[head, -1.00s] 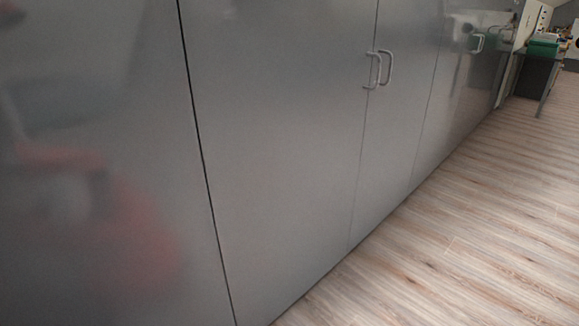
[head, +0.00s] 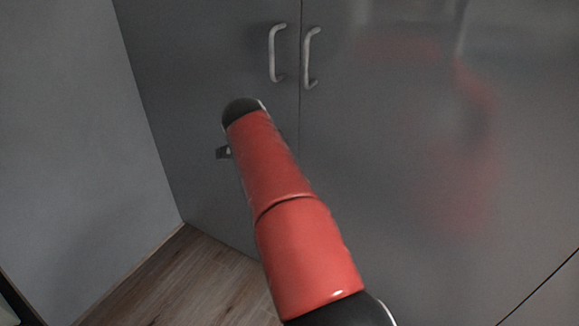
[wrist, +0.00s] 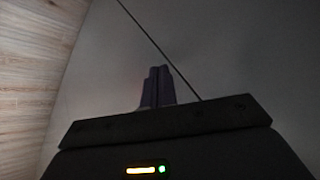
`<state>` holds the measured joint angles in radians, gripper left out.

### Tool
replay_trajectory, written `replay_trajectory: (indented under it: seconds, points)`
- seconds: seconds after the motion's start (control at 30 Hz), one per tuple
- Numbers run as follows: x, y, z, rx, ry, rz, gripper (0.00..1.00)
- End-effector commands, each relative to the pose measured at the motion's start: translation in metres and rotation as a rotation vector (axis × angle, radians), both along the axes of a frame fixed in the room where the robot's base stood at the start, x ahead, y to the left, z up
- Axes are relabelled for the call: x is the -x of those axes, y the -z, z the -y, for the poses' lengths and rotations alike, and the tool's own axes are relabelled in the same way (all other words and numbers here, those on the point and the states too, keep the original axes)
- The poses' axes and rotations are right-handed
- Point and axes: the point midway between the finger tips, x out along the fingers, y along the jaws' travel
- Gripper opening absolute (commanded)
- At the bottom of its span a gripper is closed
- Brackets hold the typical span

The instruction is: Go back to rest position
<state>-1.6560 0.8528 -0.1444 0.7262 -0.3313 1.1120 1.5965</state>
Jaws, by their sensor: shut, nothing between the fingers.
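My gripper (wrist: 158,86) shows in the wrist view with its two dark fingers together and nothing between them. Behind the fingers is a plain grey panel crossed by a thin dark seam. In the head view my red arm reaches up and away in front of grey cabinet doors (head: 400,130). The arm's far end hides most of the gripper there; only a small dark piece sticks out on its left side. I cannot tell how far the gripper is from the doors.
Two upright metal handles (head: 311,58) sit side by side on the cabinet doors. A grey wall (head: 70,120) meets the cabinet at the left. Wood floor (head: 185,275) shows at the lower left. The glossy doors reflect my red arm.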

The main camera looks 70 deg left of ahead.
Motion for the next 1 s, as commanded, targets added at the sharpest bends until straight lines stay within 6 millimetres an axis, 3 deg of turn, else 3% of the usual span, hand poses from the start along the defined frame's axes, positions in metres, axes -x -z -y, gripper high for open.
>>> replay_trajectory:
  seconds: [0.23,0.57,0.67,0.77,0.9,1.0]
  points:
    - [0.016,-0.021,0.0,0.0,0.0,-0.001,0.0]
    - [0.01,-0.024,0.003,0.003,0.004,0.0,0.0]
    - [-0.019,-0.034,0.013,0.014,0.016,0.002,0.0]
    - [-0.071,-0.051,0.038,0.036,0.034,0.004,0.0]
    - [-0.155,-0.076,0.094,0.08,0.058,0.005,0.0]
    - [-0.203,-0.09,0.14,0.107,0.069,0.005,0.0]
